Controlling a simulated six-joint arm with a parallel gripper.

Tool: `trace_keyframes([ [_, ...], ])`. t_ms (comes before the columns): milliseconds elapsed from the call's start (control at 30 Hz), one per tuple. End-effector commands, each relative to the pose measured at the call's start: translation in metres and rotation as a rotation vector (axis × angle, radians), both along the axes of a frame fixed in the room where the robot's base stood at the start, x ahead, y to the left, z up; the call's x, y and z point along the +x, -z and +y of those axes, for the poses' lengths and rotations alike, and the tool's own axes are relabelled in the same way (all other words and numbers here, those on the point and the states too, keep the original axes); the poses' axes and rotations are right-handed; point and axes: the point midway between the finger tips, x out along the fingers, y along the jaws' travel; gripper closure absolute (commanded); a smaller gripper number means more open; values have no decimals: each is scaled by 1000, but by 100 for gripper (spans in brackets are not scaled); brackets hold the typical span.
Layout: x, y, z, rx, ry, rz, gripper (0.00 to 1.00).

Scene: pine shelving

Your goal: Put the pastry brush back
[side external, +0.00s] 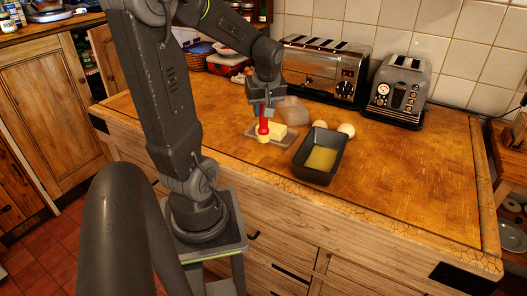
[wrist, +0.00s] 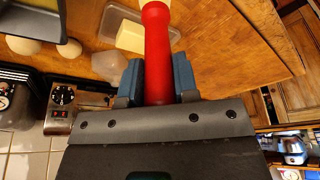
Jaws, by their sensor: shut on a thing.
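The pastry brush (side external: 263,127) has a red handle and a pale tip that points down. In the wrist view its red handle (wrist: 157,50) runs between the two blue-grey fingers. My gripper (side external: 266,107) is shut on the handle and holds the brush roughly upright. The brush tip is over or beside the left part of the butter dish (side external: 258,134), in front of the yellow butter block (side external: 279,131). I cannot tell whether the tip touches the dish. A dark loaf tin (side external: 304,164) with a yellow inside base stands to the right.
A translucent lid-like piece (side external: 292,110) lies behind the butter. Two pale eggs (side external: 346,129) sit behind the loaf tin. The worktop's right part and front strip are clear.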

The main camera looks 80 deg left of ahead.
Motion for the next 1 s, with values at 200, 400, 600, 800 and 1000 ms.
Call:
trace_keyframes([
  [200, -1, 30, -1, -4, -4, 3, 96],
  [400, -1, 56, -1, -6, -2, 5, 96],
  [600, 0, 72, -1, -3, -1, 0, 96],
  [800, 0, 71, -1, -2, -1, 0, 96],
  [1000, 0, 74, -1, -3, -2, 0, 67],
])
